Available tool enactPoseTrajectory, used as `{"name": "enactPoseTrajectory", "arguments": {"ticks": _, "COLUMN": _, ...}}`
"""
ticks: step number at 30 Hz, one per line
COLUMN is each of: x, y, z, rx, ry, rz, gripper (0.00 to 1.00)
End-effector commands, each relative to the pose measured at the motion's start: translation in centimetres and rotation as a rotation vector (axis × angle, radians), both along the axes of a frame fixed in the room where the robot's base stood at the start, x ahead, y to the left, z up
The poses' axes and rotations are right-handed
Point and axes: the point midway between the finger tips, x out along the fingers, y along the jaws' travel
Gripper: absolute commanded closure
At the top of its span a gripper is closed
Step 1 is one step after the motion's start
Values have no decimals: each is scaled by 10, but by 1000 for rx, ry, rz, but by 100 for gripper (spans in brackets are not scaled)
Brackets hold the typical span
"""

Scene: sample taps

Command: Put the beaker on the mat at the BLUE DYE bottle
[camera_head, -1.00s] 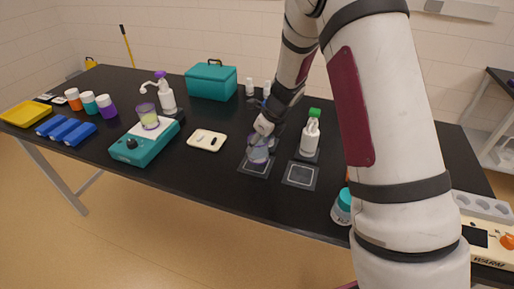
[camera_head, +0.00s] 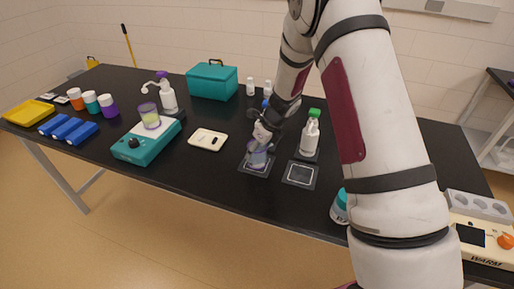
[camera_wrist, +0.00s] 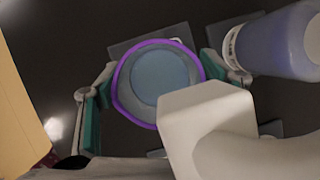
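The beaker (camera_head: 257,159) is clear with a purple rim and stands on, or just above, a dark square mat (camera_head: 246,169) left of the middle. In the wrist view the beaker (camera_wrist: 160,80) is seen from above, bluish inside. My gripper (camera_head: 261,146) is around it; its teal-padded fingers (camera_wrist: 158,88) lie close against both sides and look shut on it. A bottle with a blue cap (camera_head: 265,104) is mostly hidden behind my gripper. A bluish bottle (camera_wrist: 280,45) shows in the wrist view. I cannot read the labels.
A white plate (camera_head: 208,139) lies left. A teal stirrer (camera_head: 147,145) holds another beaker (camera_head: 149,116). A teal-lidded jar (camera_head: 340,207) stands near the front edge by my arm.

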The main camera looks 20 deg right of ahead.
Motion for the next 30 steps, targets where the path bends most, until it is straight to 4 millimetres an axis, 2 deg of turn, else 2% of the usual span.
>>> {"name": "enactPoseTrajectory", "arguments": {"ticks": 10, "x": 0, "y": 0, "z": 1, "rx": 0, "ry": 0, "rz": 0, "gripper": 27}}
{"name": "enactPoseTrajectory", "arguments": {"ticks": 14, "x": -1, "y": -1, "z": 9, "rx": 0, "ry": -1, "rz": 0, "gripper": 27}}
{"name": "enactPoseTrajectory", "arguments": {"ticks": 30, "x": -32, "y": -23, "z": 99, "rx": 0, "ry": -2, "rz": 1, "gripper": 27}}
